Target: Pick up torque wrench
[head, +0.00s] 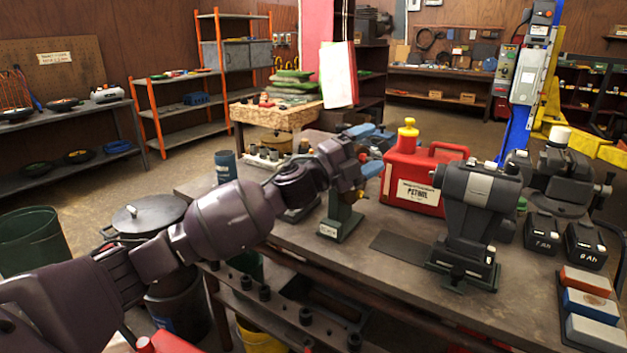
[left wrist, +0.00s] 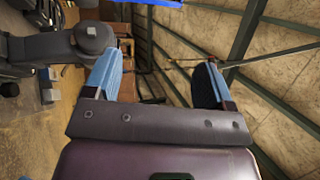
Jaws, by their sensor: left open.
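I cannot make out a torque wrench for certain in either view. My left gripper (head: 376,150) is open above the workbench (head: 390,285), its blue fingers one above the other, left of the red petrol can (head: 412,178). Below it stands a dark green stand (head: 341,222) with a white label; my gripper and wrist hide what is behind them. In the left wrist view the open blue fingers of my left gripper (left wrist: 157,84) show no object clearly held between them. My right gripper is not in view.
A grey bench machine (head: 474,215) stands right of the petrol can. Battery packs (head: 541,234) and coloured blocks (head: 588,304) lie at the bench's right. A dark flat mat (head: 399,246) lies bare. A lidded pot (head: 146,214) stands left of the bench.

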